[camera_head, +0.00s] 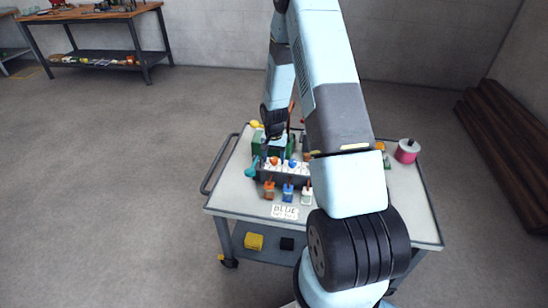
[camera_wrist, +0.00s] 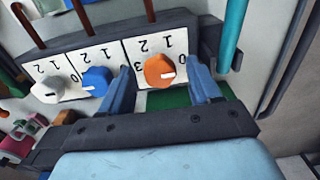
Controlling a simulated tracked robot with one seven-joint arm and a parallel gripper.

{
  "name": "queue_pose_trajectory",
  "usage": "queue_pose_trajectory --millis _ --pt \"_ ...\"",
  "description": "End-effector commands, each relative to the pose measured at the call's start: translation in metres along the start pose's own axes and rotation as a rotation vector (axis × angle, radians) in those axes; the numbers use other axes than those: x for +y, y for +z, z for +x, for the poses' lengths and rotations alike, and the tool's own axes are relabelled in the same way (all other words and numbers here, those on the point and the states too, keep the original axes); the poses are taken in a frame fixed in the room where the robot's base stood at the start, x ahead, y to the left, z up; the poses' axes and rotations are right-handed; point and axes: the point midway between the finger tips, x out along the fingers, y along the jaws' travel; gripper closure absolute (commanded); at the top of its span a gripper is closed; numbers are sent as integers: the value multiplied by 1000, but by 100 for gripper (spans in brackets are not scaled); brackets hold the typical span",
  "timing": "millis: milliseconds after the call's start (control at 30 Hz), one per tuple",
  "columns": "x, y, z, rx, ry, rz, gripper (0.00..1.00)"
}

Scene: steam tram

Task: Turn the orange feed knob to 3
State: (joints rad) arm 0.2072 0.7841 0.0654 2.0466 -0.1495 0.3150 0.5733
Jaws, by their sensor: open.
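In the head view the orange knob (camera_head: 274,161) shows just below my gripper (camera_head: 275,153). A blue knob (camera_wrist: 96,80) and a white knob (camera_wrist: 46,90) sit on neighbouring dials to the left in the wrist view.
The dark panel box stands on a grey cart (camera_head: 232,190). Upright brown levers (camera_wrist: 80,14) and a teal rod (camera_wrist: 233,30) rise beside the dials. Small coloured items (camera_head: 288,191) and a BLUE label card (camera_head: 285,212) lie in front. A pink cylinder (camera_head: 407,151) stands at right.

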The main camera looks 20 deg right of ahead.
Motion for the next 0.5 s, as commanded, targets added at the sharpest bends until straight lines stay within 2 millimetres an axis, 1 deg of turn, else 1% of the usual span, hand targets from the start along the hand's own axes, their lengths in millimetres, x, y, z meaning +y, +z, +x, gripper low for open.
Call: queue_pose_trajectory --millis 67,100,500 --pt "0 0 0 0 0 0 37" --pt "0 0 0 0 0 0 39" --pt "0 0 0 0 0 0 77"
